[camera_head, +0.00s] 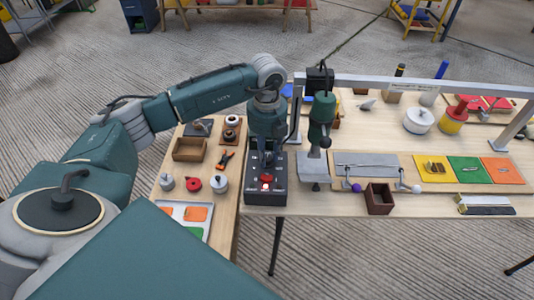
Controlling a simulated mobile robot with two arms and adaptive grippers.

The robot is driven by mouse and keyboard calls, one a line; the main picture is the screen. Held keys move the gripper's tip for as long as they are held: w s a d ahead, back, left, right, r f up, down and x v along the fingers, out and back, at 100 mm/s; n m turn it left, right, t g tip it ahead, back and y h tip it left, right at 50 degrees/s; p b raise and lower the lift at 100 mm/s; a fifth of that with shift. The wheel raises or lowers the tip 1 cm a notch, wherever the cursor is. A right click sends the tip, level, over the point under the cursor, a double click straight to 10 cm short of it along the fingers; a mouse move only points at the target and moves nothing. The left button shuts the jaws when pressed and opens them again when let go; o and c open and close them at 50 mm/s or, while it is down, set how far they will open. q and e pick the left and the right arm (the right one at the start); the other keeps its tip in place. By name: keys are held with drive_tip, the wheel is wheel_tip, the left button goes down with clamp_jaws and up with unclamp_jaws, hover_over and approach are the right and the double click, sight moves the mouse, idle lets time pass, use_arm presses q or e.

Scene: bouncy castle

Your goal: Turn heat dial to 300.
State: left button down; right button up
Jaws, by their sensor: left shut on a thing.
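A dark control box (279,192) stands at the front left edge of the main wooden table, with small markings and a red part (266,179) on its top. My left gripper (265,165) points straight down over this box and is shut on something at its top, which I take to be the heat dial. The fingers hide most of the dial, so its scale and setting cannot be read. My right gripper is not in view.
A green press-like tool (321,118) stands close right of my left gripper. A brown open box (379,198) and a grey plate (366,164) lie further right. On the left side table are a wooden tray (189,149) and several small weights and knobs.

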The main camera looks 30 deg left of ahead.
sight(267, 157)
use_arm(q)
drive_tip(key=shift+w+r+n, duration=0.1)
drive_tip(key=shift+r+n, duration=0.05)
drive_tip(key=shift+n, duration=0.95)
drive_tip(key=c, duration=1.6)
unclamp_jaws()
drive_tip(key=shift+o, duration=0.8)
wheel_tip(267, 157, up, 12)
